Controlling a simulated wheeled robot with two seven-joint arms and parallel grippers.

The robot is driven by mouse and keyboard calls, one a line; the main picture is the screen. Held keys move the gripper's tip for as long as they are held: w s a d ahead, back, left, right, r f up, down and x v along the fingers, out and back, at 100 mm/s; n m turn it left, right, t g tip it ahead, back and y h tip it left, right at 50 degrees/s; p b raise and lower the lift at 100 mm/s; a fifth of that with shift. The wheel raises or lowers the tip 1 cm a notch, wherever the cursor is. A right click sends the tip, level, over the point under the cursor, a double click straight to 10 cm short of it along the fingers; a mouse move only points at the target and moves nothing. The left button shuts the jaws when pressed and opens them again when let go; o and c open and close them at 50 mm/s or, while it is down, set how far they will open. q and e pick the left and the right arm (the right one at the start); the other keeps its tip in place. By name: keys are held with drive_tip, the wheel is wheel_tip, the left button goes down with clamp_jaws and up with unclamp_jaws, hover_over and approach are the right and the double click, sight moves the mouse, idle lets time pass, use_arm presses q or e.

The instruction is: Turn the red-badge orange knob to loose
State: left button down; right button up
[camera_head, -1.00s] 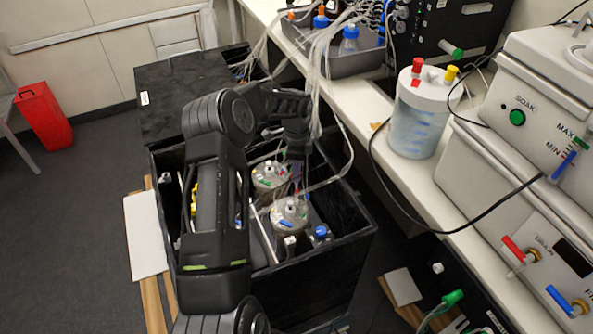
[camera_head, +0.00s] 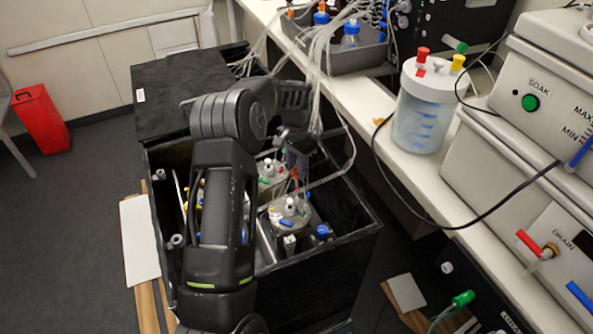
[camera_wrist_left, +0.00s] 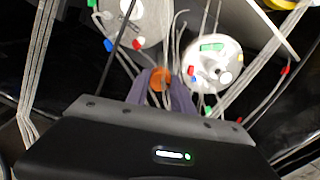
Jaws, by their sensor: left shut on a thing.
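An orange knob (camera_wrist_left: 160,77) shows between the fingers of my left gripper (camera_wrist_left: 162,88) in the left wrist view. The fingers are shut on it, and they hide part of it. In the head view my left gripper (camera_head: 294,161) points down into the open black box, over the round white-lidded vessels. One vessel lid (camera_head: 290,215) is nearer, and another lid (camera_head: 268,172) is partly behind the gripper. Which way the knob is turned cannot be told, and I cannot make out its red badge clearly. My right gripper is not in view.
The black box walls (camera_head: 352,235) surround the vessels. Thin clear tubes (camera_head: 318,80) hang close beside my left gripper. A white bench (camera_head: 365,105) to the right carries a blue-liquid jar (camera_head: 424,115) and grey machines. A red bin (camera_head: 41,120) stands far left.

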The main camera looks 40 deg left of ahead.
use_arm(q)
drive_tip(key=n, duration=0.3)
drive_tip(key=shift+b, duration=0.35)
drive_tip(key=n, duration=0.3)
drive_tip(key=shift+b, duration=0.3)
drive_tip(key=n, duration=0.4)
drive_tip(key=shift+n, duration=2)
drive_tip(key=c, duration=1.1)
unclamp_jaws()
